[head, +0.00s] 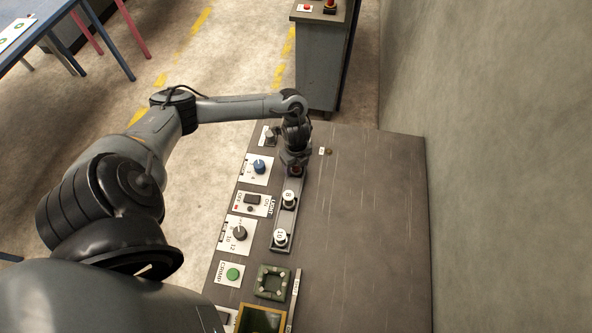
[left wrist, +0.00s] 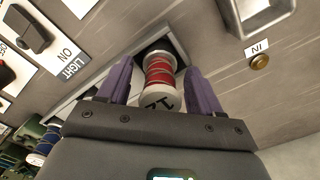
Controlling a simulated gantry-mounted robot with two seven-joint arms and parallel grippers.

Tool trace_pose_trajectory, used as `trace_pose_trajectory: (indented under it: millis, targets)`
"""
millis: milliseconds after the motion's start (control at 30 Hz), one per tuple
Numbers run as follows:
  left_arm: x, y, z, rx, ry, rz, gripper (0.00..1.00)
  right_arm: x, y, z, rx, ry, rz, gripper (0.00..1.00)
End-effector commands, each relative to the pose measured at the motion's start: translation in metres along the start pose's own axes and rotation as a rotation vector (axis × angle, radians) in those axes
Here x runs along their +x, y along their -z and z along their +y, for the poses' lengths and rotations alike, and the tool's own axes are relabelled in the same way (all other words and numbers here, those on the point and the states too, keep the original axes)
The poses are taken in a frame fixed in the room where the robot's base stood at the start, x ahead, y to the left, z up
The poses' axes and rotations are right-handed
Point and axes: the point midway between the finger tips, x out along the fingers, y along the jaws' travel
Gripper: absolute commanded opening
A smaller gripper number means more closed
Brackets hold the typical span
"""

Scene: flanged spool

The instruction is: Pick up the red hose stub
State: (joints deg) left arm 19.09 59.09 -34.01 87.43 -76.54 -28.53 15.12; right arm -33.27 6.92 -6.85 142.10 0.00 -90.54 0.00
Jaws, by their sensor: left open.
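The red hose stub (left wrist: 159,72) looks like a small flanged spool: a red ribbed middle between pale ends, with dark marks on the near end. It stands in a square socket of the rack (head: 283,216). My left gripper (left wrist: 158,68) is open, with one purple finger on each side of the stub. Gaps show between the fingers and the stub. In the head view my left gripper (head: 295,159) points down over the far end of the rack and hides most of the stub. My right gripper is not in view.
Two white-topped pieces marked 8 (head: 289,197) and 10 (head: 280,237) stand in the same rack. Left of it are panels with a blue knob (head: 259,166), a black knob (head: 239,233) and a green button (head: 233,273). A green fixture (head: 271,283) stands nearer. The bench's right side is clear.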

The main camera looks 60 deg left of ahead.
Motion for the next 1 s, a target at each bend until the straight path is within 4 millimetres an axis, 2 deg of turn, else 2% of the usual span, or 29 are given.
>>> trace_pose_trajectory:
  millis: [167, 200, 600, 1000]
  targets:
    - [0.0002, 0.0000, 0.0001, 0.000, 0.000, 0.000, 0.65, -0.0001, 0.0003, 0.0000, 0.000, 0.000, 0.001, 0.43]
    - [0.0001, 0.0000, 0.0001, 0.000, 0.000, 0.000, 0.62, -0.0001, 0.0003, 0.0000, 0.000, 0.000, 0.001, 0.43]
    - [-0.0002, 0.0000, 0.0001, 0.001, 0.000, 0.000, 0.00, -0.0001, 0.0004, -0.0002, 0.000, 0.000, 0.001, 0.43]
    - [-0.0044, -0.0002, -0.0006, 0.001, 0.001, 0.000, 0.00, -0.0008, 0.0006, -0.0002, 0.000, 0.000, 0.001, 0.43]
